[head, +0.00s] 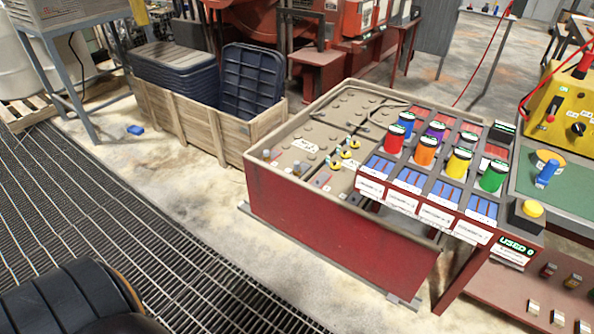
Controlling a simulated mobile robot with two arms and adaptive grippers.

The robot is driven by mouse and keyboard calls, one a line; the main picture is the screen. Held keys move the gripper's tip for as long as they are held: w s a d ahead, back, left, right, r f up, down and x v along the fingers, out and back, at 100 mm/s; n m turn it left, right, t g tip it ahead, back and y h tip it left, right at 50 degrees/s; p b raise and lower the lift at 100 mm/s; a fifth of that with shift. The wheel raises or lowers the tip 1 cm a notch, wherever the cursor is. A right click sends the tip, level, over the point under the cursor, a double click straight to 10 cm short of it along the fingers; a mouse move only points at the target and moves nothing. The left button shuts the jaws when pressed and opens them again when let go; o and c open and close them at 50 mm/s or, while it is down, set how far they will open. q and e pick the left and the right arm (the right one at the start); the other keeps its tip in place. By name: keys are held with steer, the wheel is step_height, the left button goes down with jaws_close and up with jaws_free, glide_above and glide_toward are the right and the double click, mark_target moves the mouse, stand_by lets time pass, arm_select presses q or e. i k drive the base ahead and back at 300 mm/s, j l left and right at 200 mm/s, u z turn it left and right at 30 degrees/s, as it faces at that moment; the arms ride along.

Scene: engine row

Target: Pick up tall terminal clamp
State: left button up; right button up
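On a large open-topped battery case (340,239) with red sides, a few small yellow pieces with blue and white tops (346,153) stand near the front. Grey terminal posts (297,168) stand to their left. A blue upright piece (546,173) stands on the green mat at the right. Several small metallic clamp-like pieces (533,307) sit on the lower red bench front. I cannot tell which of these is the tall terminal clamp. Neither of my grippers shows in the head view.
A rack with red, orange, yellow, green, blue and purple cups (426,151) stands right of the battery. A wooden crate (205,130) with dark blue lids (251,84) is behind left. A small blue object (135,130) lies on the floor.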

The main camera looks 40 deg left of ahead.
mark_target(296, 170)
steer(key=i+j, duration=0.15)
steer(key=j, duration=0.3)
steer(key=i+j, duration=0.1)
steer(key=j, duration=0.3)
steer(key=i+j, duration=0.15)
steer(key=j, duration=0.3)
steer(key=i+j, duration=0.15)
steer(key=j, duration=0.3)
steer(key=i+j, duration=0.1)
steer(key=j, duration=0.3)
steer(key=i+j, duration=0.15)
steer(key=j, duration=0.3)
